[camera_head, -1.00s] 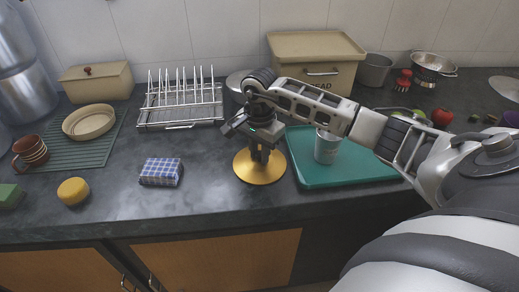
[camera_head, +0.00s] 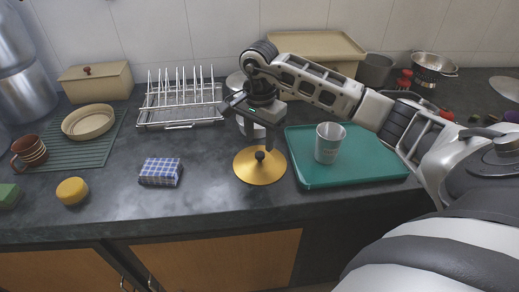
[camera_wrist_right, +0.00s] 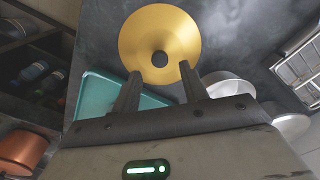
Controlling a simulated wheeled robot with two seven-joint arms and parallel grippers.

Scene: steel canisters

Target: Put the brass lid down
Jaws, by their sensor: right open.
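The brass lid (camera_head: 259,172), a round golden disc with a dark knob on top, lies flat on the dark counter just left of the green tray. My right gripper (camera_head: 258,138) is above the lid, open and empty, with its fingers pointing down and clear of the knob. In the right wrist view the lid (camera_wrist_right: 160,25) shows whole beyond the two parted fingertips (camera_wrist_right: 158,73), its knob in line with the gap between them. My left gripper is not in view.
A blue checked cloth (camera_head: 161,171) lies to the left, with bare counter between. A steel rack (camera_head: 180,105) stands behind. A steel vessel (camera_wrist_right: 228,84) is partly hidden behind my gripper.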

